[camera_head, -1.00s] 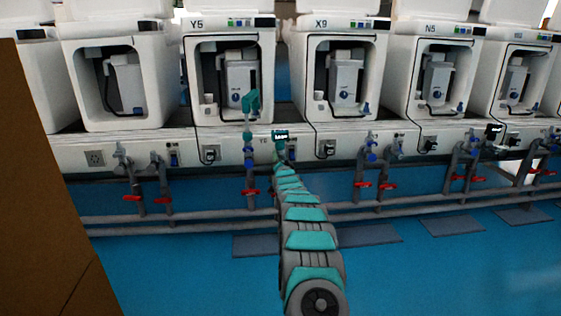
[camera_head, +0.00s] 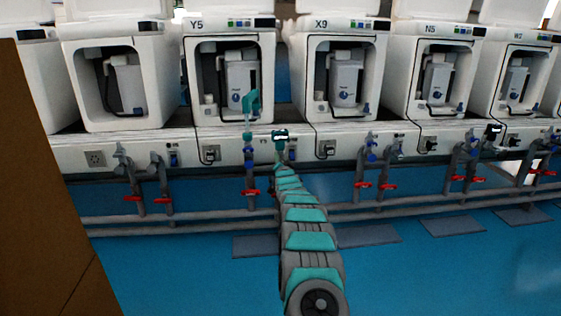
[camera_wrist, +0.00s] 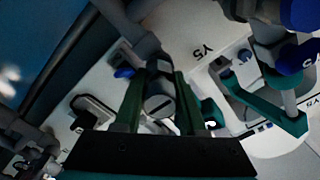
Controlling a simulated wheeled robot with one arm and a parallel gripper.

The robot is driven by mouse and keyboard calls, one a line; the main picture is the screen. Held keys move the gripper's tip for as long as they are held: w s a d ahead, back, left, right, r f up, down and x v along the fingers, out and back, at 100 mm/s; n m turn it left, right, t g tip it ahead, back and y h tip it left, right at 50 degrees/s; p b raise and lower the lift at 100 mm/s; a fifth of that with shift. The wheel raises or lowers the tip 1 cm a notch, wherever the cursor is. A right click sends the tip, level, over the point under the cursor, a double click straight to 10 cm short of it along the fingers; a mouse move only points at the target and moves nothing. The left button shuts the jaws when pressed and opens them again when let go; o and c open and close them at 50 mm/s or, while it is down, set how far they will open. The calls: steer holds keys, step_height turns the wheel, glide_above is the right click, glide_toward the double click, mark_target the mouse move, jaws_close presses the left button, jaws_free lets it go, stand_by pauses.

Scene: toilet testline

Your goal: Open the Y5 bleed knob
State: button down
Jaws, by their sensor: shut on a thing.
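The Y5 unit (camera_head: 233,35) is a white machine with an open front in the head view, with its label on top. In the head view my arm's end (camera_head: 280,137) is at the panel below the Y5 unit. The fingers and the knob are too small or hidden to make out there.
A teal hooked part (camera_head: 251,103) stands above a blue valve left of my arm's end. Pipes with red handles (camera_head: 250,192) run below the panel. The X9 unit (camera_head: 335,85) is to the right. Blue floor lies open in front.

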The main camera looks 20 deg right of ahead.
stand_by(0.4)
steer(key=n+p, duration=0.1)
steer(key=n, duration=0.3)
steer(key=shift+n, duration=0.4)
steer(key=n, duration=0.9)
steer(key=shift+p, duration=0.3)
steer(key=shift+n, duration=2.1)
steer(key=shift+c, duration=2.4)
jaws_free()
